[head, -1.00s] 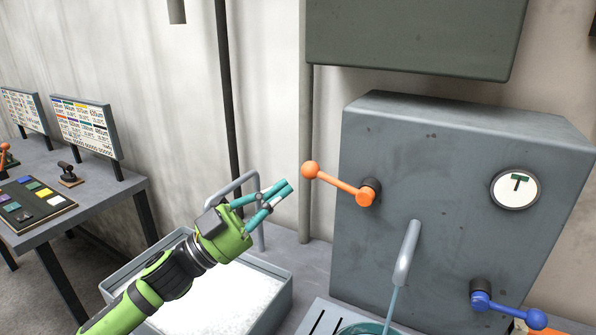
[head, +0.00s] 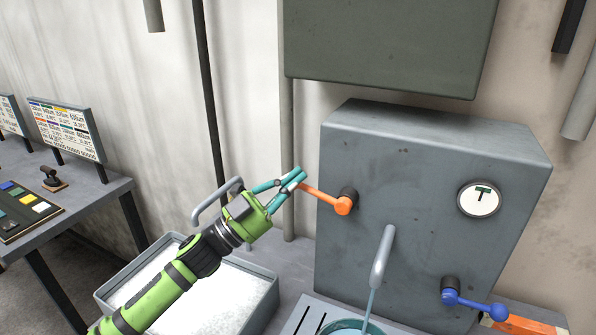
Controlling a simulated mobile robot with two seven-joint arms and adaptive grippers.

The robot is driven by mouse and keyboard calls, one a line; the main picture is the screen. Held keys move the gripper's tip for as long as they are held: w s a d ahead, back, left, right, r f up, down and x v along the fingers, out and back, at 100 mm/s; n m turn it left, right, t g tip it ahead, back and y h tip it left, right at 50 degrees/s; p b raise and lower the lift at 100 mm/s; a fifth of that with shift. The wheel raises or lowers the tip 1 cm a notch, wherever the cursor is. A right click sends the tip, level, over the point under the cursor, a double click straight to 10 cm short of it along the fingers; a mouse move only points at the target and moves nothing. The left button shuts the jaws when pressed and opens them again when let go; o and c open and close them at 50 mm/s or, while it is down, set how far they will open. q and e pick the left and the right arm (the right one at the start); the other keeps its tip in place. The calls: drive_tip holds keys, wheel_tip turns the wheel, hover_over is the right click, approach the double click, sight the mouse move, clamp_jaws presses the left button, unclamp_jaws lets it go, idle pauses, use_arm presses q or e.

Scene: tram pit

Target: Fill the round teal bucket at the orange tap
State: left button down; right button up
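The orange tap lever (head: 325,197) sticks out to the left from a grey metal cabinet. My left gripper (head: 298,175) is at its outer end, with its teal fingertips together; they hide the lever's ball knob. I cannot see whether they touch it. The grey spout (head: 383,258) hangs below, right of the lever, and a thin stream of water (head: 369,301) falls from it. The teal bucket (head: 347,326) is under the spout, cut off by the bottom edge; its fill level is hard to tell. My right gripper is not in view.
A blue lever (head: 474,302) is on the cabinet (head: 420,200) at lower right, below a round dial (head: 480,198). A grey bin (head: 262,307) of white grains stands under my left arm. A table (head: 115,192) with a panel and sign is at left.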

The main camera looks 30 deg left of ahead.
use_arm(q)
drive_tip(key=shift+a+f, duration=0.1)
drive_tip(key=shift+f, duration=0.1)
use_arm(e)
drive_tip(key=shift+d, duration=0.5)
